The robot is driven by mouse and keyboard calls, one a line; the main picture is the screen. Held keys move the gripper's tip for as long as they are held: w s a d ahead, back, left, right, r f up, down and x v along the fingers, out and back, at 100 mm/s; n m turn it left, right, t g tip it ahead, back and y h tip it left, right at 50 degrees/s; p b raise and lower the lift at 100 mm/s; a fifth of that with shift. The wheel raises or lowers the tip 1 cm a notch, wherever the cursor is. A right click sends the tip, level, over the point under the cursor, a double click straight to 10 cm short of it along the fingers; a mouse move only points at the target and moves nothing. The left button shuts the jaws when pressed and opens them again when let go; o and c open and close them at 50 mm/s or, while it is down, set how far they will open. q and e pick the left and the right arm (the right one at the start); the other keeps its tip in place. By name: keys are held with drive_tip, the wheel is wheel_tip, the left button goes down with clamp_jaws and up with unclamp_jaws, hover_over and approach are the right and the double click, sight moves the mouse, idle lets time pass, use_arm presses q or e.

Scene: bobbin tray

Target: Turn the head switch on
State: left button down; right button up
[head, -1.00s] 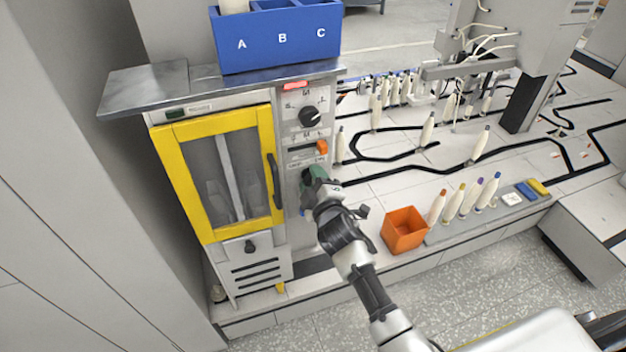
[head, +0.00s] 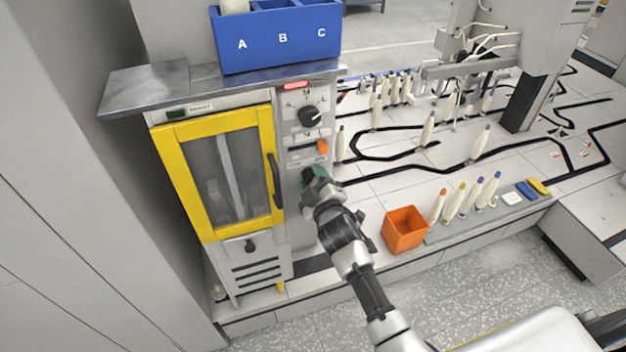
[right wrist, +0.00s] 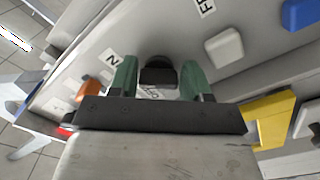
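The cabinet's grey control panel (head: 293,185) stands right of the yellow-framed door. My right gripper (head: 313,174) is at its lower part, under the orange lever. In the right wrist view, a small black knob (right wrist: 158,72), apparently the switch, sits between the two green fingers of the right gripper (right wrist: 158,80). Narrow gaps show beside the knob, so the fingers look open around it and not closed on it. A label behind the knob is partly hidden. In the head view the gripper hides this knob. My left gripper is not in view.
Above the gripper are an orange lever (head: 322,147), a black rotary dial (head: 310,116) and a lit red lamp (head: 295,85). The door handle (head: 274,181) is close on the left. An orange bin (head: 404,229) and several bobbins stand to the right.

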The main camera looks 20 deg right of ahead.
drive_tip(key=o, duration=0.3)
drive_tip(key=shift+s, duration=0.1)
drive_tip(key=s, duration=1)
drive_tip(key=shift+s+d, duration=0.2)
drive_tip(key=shift+s, duration=0.15)
